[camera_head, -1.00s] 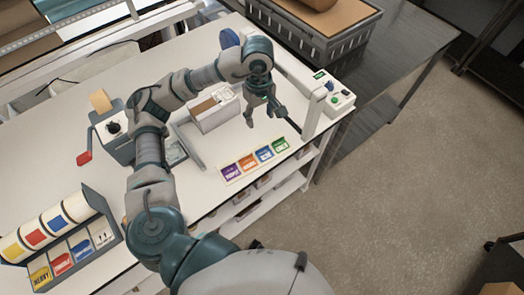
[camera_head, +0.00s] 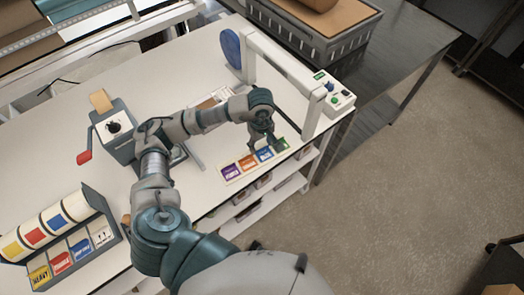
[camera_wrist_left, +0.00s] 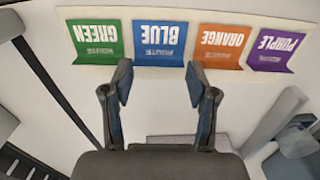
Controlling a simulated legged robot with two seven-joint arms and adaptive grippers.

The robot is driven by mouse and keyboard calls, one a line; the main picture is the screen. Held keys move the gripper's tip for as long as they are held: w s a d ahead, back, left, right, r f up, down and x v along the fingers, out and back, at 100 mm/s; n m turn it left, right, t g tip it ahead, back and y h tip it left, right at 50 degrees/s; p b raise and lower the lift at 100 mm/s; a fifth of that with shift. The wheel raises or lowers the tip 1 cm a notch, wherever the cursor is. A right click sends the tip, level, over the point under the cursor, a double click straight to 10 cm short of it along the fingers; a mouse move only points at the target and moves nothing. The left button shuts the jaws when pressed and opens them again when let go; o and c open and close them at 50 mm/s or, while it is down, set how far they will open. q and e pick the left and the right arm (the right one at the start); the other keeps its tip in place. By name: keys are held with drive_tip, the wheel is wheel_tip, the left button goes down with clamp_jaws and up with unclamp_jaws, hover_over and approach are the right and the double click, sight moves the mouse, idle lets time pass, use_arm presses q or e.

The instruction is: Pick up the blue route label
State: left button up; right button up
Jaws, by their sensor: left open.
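The blue route label (camera_wrist_left: 160,43) lies on a pale backing strip on the table, between the green label (camera_wrist_left: 98,39) and the orange label (camera_wrist_left: 221,46). In the head view the blue label (camera_head: 265,154) is partly close behind my left gripper (camera_head: 272,145). In the left wrist view my left gripper (camera_wrist_left: 161,85) is open and empty, with its two fingertips at the near edge of the blue label, one to each side. I cannot tell how high the fingertips are above it. My right gripper is not in view.
The purple label (camera_head: 231,171) is at the strip's left end. A white frame with a control box (camera_head: 338,101) stands right of the strip. A hand-cranked device (camera_head: 113,130) and a rack of label rolls (camera_head: 62,240) stand left.

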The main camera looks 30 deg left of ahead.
use_arm(q)
drive_tip(key=shift+d+f, duration=0.25)
drive_tip(key=shift+f, duration=0.25)
drive_tip(key=shift+d+f, duration=0.15)
drive_tip(key=shift+d, duration=0.15)
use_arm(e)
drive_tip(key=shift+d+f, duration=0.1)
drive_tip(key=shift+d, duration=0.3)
use_arm(q)
drive_tip(key=shift+a, duration=0.2)
drive_tip(key=c, duration=0.4)
drive_tip(key=shift+a+f, duration=0.1)
drive_tip(key=shift+a, duration=0.25)
drive_tip(key=shift+c, duration=0.3)
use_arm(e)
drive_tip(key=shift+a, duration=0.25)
